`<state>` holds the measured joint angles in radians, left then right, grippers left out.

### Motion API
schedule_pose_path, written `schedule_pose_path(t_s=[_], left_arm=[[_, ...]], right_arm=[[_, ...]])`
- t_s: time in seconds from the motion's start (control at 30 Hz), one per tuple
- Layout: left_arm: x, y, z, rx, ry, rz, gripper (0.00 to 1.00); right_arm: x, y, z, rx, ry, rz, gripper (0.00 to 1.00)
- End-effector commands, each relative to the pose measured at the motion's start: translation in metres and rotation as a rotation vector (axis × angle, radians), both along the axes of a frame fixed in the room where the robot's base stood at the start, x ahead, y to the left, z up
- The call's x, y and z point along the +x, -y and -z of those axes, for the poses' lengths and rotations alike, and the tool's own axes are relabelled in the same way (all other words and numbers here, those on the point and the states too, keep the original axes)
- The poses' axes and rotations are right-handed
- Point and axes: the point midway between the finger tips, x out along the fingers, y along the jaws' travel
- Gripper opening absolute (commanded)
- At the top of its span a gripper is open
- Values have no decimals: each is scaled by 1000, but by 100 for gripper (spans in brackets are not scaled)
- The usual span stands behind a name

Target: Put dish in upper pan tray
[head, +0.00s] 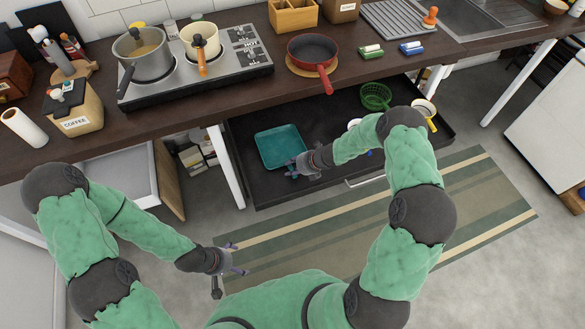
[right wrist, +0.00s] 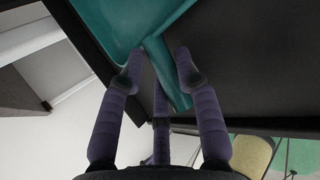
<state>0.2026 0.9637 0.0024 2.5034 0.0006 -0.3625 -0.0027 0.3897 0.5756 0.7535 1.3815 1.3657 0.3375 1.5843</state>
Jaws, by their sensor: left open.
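A teal square dish (head: 280,147) lies at the left part of a black pull-out pan tray (head: 330,118) under the counter. My right gripper (head: 294,168) is at the dish's near right corner. My left gripper (head: 238,258) is open and empty, low over the floor near the striped rug. Whether another tray lies below the black one is hidden.
The counter (head: 170,113) above carries a stove with pots, a red pan (head: 312,52) and a coffee container (head: 75,108). A striped rug (head: 330,225) lies in front.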

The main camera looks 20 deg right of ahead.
Motion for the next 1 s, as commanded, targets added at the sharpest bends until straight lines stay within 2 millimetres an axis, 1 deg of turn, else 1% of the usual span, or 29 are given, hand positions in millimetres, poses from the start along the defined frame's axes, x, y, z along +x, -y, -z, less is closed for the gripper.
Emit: schedule_pose_path(t_s=[0.3, 0.43, 0.57, 0.8, 1.0], left_arm=[[0, 0, 0, 0, 0, 0, 92], [0, 0, -4, 0, 0, 0, 92], [0, 0, -14, 0, 0, 0, 92], [0, 0, -35, 0, 0, 0, 92], [0, 0, -47, 0, 0, 0, 92]], right_arm=[[0, 0, -1, 0, 1, -1, 40], [-2, 3, -8, 0, 1, 1, 40], [-10, 12, -24, -1, 1, 1, 40], [-31, 35, -62, -1, 1, 2, 40], [-45, 49, -85, 0, 0, 1, 40]])
